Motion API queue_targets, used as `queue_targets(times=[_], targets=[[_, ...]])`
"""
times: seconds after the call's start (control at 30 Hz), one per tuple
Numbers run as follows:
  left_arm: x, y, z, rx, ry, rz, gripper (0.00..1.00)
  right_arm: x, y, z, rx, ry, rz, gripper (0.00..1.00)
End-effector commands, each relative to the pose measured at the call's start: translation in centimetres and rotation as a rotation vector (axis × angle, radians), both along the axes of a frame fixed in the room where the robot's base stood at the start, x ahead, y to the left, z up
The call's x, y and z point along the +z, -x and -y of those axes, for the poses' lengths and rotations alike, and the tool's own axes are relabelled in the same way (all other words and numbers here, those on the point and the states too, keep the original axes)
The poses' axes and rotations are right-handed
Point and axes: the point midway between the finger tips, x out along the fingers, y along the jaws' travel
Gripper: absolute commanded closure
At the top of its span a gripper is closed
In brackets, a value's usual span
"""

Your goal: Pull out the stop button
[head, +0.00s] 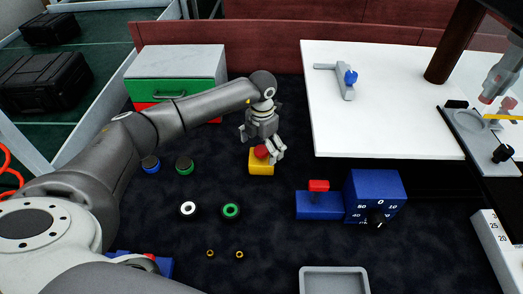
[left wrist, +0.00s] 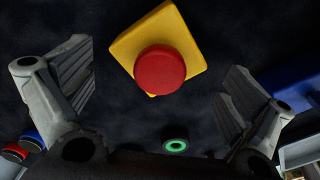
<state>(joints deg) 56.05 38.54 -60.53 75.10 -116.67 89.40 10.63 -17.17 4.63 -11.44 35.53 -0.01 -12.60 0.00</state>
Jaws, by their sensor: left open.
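The stop button is a red round knob (head: 261,152) on a yellow box (head: 262,167) that stands on the dark table. In the left wrist view the red knob (left wrist: 160,70) faces the camera with the yellow box (left wrist: 185,30) behind it. My left gripper (head: 265,148) is at the button from above, partly covering it in the head view. Its fingers (left wrist: 155,100) are spread wide with the knob between and beyond them, and nothing is held. I cannot tell whether a finger touches the box. My right gripper does not show.
Black buttons with blue (head: 151,164) and green (head: 184,164) rings stand left of the yellow box. White-ringed (head: 188,209) and green-ringed (head: 231,210) buttons lie nearer. A blue box with a dial (head: 376,190) and a red switch (head: 318,186) stand right. A white board (head: 400,120) lies behind.

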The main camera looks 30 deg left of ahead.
Motion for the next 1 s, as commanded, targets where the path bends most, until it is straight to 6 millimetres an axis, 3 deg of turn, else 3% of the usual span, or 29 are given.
queue_targets(times=[0.6, 1.0], targets=[[6.4, 0.0, -0.1, 0.001, -0.001, 0.001, 0.00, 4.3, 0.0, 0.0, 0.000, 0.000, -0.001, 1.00], [6.7, 0.0, 0.0, 0.000, -0.001, 0.000, 0.00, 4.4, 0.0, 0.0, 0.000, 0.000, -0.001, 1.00]])
